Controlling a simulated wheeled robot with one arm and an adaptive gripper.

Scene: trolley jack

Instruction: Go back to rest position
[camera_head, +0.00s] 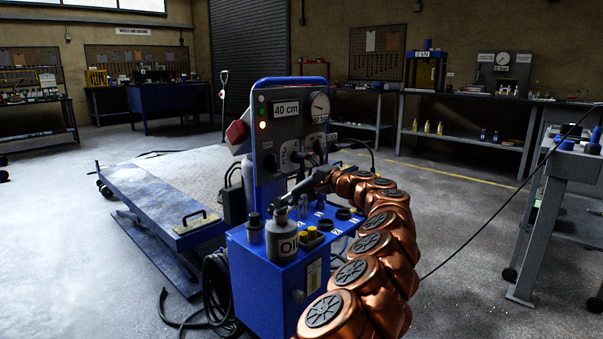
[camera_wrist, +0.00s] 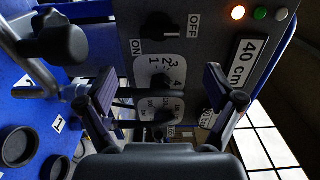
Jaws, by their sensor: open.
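My gripper (camera_head: 300,188) is in front of the control panel (camera_head: 279,108) of the blue trolley (camera_head: 262,288), with my copper arm curving in from the right. In the wrist view the two fingers of my gripper (camera_wrist: 158,85) are spread apart with nothing held between them. They point at the panel, over a white numbered label (camera_wrist: 157,70). A dark ON/OFF knob (camera_wrist: 158,30) sits beyond the fingers. A lit orange lamp (camera_wrist: 238,13) and the 40 cm sign (camera_wrist: 243,62) are to the right. Whether a finger touches the panel I cannot tell.
A grey oil can (camera_head: 281,240) stands on the trolley top near my arm. A blue lifting platform (camera_head: 150,205) is at left. Black cables (camera_head: 216,290) lie on the floor. A grey table (camera_head: 570,170) is at right. Floor between arm and table is mostly clear.

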